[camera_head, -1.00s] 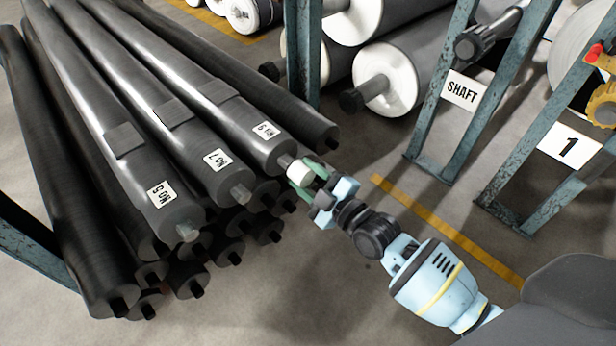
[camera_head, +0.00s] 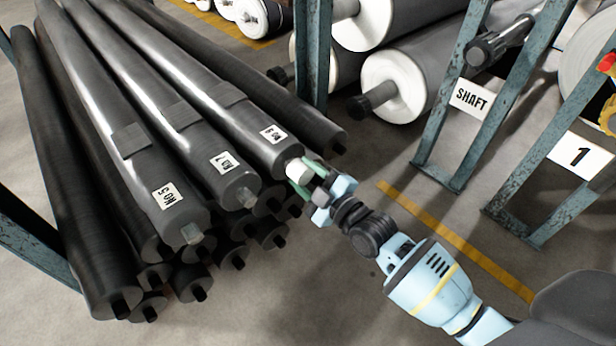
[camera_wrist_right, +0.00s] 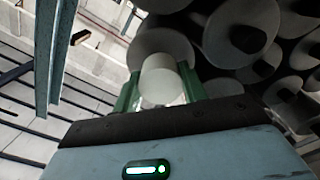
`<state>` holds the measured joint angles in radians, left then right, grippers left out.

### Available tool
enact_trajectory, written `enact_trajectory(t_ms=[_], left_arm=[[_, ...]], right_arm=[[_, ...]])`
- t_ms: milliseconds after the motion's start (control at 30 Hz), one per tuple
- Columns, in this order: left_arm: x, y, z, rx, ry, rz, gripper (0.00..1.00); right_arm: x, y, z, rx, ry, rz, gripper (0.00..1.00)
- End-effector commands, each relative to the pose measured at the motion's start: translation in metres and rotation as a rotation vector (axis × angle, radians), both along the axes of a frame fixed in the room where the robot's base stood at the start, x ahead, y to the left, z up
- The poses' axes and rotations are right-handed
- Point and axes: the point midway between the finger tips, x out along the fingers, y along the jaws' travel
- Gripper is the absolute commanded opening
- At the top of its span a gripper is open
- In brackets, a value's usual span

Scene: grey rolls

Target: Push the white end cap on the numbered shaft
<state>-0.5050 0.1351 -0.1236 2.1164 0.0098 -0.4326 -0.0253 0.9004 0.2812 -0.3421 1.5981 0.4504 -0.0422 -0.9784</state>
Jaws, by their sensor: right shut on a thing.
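The white end cap (camera_head: 299,169) sits at the near end of the dark roll labelled NO 9 (camera_head: 272,134). It covers that roll's shaft stub in the head view; how deep it sits cannot be told. My right gripper (camera_head: 308,175) is shut on the cap, with its green fingers on both sides. In the right wrist view the cap (camera_wrist_right: 160,80) lies between the green fingers (camera_wrist_right: 160,88), against the roll's end face. The rolls NO 7 (camera_head: 222,163) and NO 5 (camera_head: 168,195) lie to the left with bare shaft stubs. My left gripper is not in view.
Several dark rolls (camera_head: 195,279) are stacked beneath the labelled ones. A blue rack post (camera_head: 316,60) stands behind the cap. The floor by the yellow line (camera_head: 450,237) is clear.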

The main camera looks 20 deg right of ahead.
Motion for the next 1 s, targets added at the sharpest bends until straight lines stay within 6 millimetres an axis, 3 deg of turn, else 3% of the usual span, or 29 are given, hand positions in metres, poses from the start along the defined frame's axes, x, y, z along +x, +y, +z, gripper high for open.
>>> enact_trajectory(t_ms=[600,633,800,1000], left_arm=[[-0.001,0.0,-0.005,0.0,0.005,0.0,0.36],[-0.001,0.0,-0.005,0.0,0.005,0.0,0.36],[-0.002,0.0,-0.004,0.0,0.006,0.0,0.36],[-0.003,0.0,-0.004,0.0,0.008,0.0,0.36]], right_arm=[[0.015,0.006,0.0,0.0,-0.001,0.0,0.21],[0.015,0.006,0.0,0.0,-0.001,0.0,0.43],[0.015,0.006,0.001,0.0,-0.001,0.001,0.66],[0.015,0.005,0.0,0.0,0.0,0.0,0.68]])
